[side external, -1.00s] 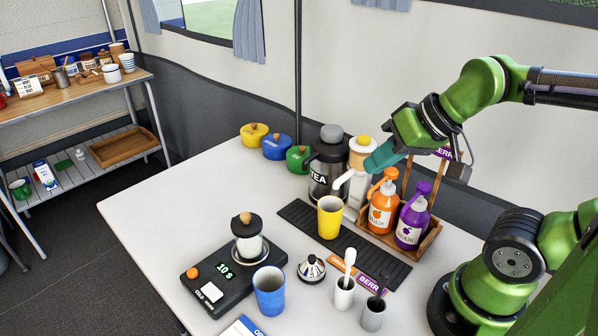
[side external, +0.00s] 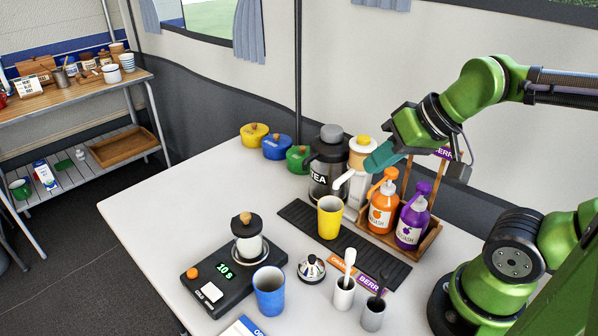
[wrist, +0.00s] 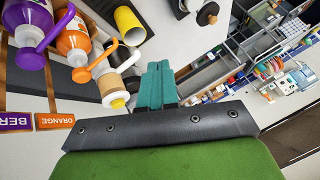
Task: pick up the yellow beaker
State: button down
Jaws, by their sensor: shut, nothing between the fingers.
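The yellow beaker (side external: 330,217) stands upright on the black ribbed mat (side external: 362,254) in the side external view. In the wrist view the yellow beaker (wrist: 130,25) shows near the top, left of centre. My gripper (side external: 372,166) is above and to the right of the beaker, near the top of the white bottle with a yellow cap. Its teal fingers (wrist: 155,84) are together and empty in the wrist view. My gripper and the beaker are apart.
A black TEA pot (side external: 328,170) stands behind the beaker. Orange (side external: 382,210) and purple (side external: 410,225) squash pump bottles stand in a wooden rack to the right. A scale (side external: 225,285) with a jar, a blue beaker (side external: 269,290) and small pots stand in front. The table's left part is clear.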

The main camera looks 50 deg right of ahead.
jog(key=shift+c, duration=0.9)
grip_release()
